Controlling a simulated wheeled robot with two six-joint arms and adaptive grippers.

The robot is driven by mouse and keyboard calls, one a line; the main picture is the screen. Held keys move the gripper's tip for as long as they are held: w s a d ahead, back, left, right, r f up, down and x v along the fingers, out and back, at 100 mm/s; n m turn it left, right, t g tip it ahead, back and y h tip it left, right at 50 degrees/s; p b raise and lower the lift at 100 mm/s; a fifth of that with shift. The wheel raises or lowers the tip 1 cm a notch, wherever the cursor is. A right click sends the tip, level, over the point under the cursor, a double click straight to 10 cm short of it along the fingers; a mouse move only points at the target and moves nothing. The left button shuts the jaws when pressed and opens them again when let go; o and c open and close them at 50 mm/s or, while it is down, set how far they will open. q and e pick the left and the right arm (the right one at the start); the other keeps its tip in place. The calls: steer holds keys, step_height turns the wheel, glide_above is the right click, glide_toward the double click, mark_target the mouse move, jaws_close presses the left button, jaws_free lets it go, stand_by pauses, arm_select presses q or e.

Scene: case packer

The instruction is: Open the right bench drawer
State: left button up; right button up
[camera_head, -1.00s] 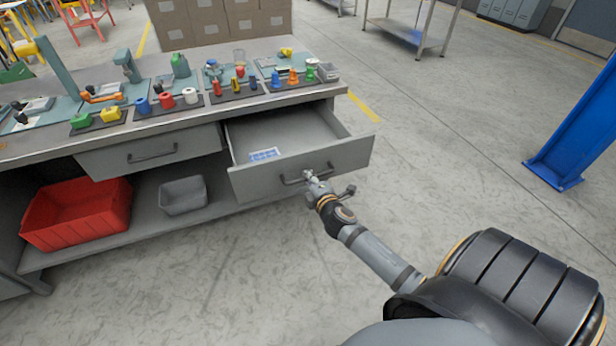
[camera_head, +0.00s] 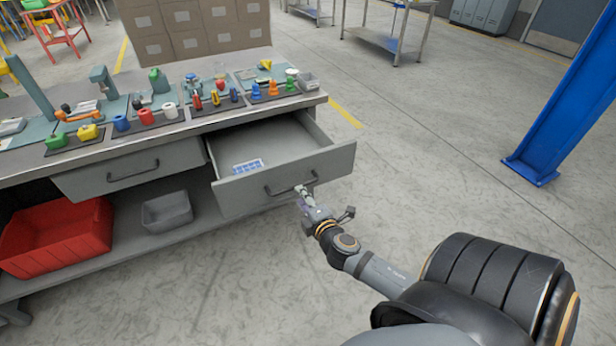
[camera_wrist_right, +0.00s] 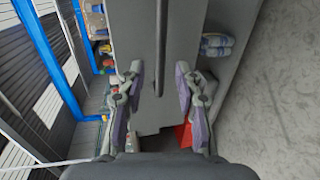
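The right bench drawer (camera_head: 240,197) is pulled well out, and its open interior shows. A blue and white item (camera_head: 248,166) lies inside it. The dark bar handle (camera_head: 278,192) is on its grey front. My right gripper (camera_head: 302,192) is just in front of the handle. In the right wrist view its two fingers (camera_wrist_right: 158,88) are spread apart. The handle bar (camera_wrist_right: 161,45) runs between and beyond them, with a gap on both sides. My left gripper is not in view.
The bench top (camera_head: 190,127) carries several coloured parts on mats. The left drawer (camera_head: 90,184) is shut. A red bin (camera_head: 60,235) and a grey bin (camera_head: 167,211) stand on the lower shelf. A blue post (camera_head: 560,110) stands at the right. The floor between is clear.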

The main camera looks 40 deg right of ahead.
steer(key=v, duration=0.5)
steer(key=shift+w, duration=0.1)
steer(key=s+d+f+m+g, duration=0.2)
steer(key=s+f, duration=0.1)
steer(key=f, duration=0.7)
steer(key=s+d+f+m+g, duration=0.2)
steer(key=s+f+g, duration=0.1)
steer(key=f, duration=0.6)
steer(key=s+d+f+m+g, duration=0.2)
steer(key=s+f+m, duration=0.1)
steer(key=f, duration=0.7)
steer(key=s+a+f+m+g, duration=0.2)
steer(key=s+f+m+g, duration=0.1)
steer(key=s+f, duration=0.7)
steer(key=s+a+f+m+g+y, duration=0.1)
steer(key=s+a+f+m+g, duration=0.1)
steer(key=s+a+f, duration=0.4)
steer(key=s+a+f+m+g+y, duration=0.2)
steer(key=s+f+m, duration=0.15)
steer(key=s, duration=0.35)
step_height(320, 180, up, 12)
steer(key=s+a+p, duration=0.1)
steer(key=p, duration=1.1)
steer(key=shift+s+f+p, duration=0.2)
steer(key=shift+s+p, duration=0.1)
